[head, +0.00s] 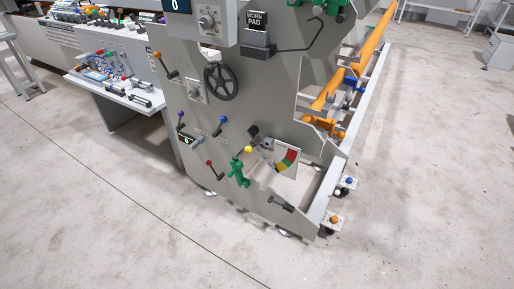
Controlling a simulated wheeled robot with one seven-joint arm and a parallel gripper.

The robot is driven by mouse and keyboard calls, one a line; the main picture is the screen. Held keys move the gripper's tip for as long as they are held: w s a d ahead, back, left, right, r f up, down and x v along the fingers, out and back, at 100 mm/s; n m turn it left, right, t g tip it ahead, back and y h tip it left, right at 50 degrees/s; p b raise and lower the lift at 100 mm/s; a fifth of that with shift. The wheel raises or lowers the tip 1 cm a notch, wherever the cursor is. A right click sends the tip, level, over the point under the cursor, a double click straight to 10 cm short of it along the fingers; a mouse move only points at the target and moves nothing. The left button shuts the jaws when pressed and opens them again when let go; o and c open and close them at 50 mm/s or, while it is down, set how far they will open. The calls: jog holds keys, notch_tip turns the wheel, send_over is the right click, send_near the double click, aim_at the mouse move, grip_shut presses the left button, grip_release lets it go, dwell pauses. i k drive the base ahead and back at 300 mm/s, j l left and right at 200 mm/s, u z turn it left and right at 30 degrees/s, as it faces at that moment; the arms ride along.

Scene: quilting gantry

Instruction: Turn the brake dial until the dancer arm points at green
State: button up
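I cannot tell which is the brake dial. My gripper is not in view.
A black handwheel (221,83), ball-ended levers (165,63) and a green clamp-like part (238,173) stick out of the panel. A "WORN PAD" sign (257,18) is above. A bench with tools (110,80) stands left. The concrete floor in front is clear.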

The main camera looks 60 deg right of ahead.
aim_at(207, 21)
jog(key=z, duration=2)
